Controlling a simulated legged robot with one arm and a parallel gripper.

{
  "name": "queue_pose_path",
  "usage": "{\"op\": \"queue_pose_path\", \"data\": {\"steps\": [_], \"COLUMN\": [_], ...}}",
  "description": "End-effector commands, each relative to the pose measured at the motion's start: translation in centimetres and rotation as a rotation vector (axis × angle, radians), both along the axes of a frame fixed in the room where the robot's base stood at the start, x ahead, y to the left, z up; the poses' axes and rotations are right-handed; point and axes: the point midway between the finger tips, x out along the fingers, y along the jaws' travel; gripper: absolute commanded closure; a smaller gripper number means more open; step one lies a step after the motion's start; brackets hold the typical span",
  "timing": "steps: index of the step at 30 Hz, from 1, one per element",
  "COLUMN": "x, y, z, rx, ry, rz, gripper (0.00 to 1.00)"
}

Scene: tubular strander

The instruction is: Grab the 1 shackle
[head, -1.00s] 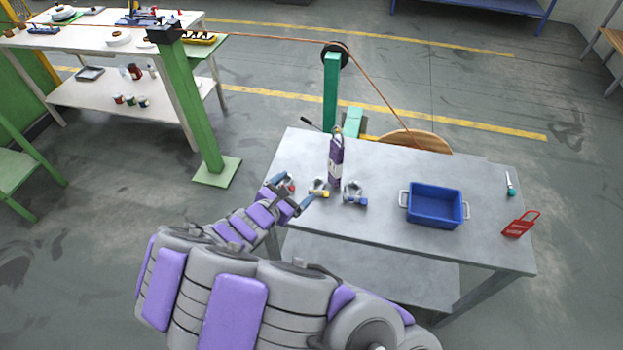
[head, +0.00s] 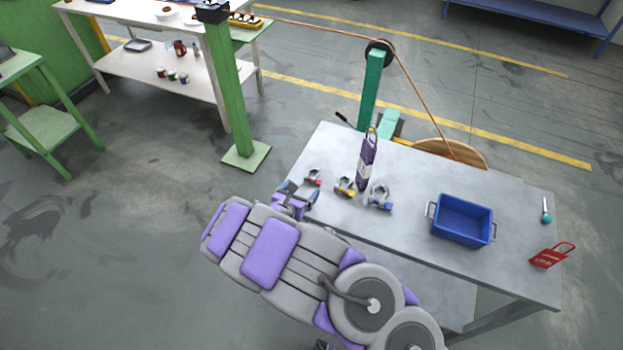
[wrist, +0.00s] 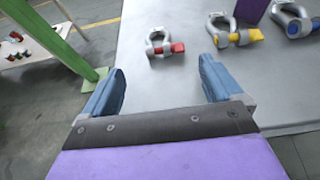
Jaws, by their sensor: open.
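Three shackles stand in a row on the grey table (head: 400,225). The one with the red pin (head: 313,177) is leftmost, the yellow-pinned one (head: 345,187) is in the middle and the blue-pinned one (head: 379,198) is on the right. In the wrist view the red-pinned shackle (wrist: 162,44) lies ahead of my gripper (wrist: 160,85), between the lines of its two blue fingers and apart from them. The yellow-pinned (wrist: 232,32) and blue-pinned (wrist: 294,22) shackles lie further right. My gripper is open and empty at the table's left front edge. Which shackle is number 1 cannot be read.
A purple labelled item (head: 367,160) stands behind the shackles. A green post (head: 232,95) stands left of the table. The table between the shackles and bin is clear.

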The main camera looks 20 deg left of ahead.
Motion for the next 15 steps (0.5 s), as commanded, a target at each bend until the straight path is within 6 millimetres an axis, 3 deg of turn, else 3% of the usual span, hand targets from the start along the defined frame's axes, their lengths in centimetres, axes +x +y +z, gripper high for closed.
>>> {"op": "queue_pose_path", "data": {"steps": [15], "x": [4.2], "y": [-0.4], "z": [-1.7], "rx": [0.001], "ry": [0.002], "rz": [-0.005], "gripper": [0.07]}}
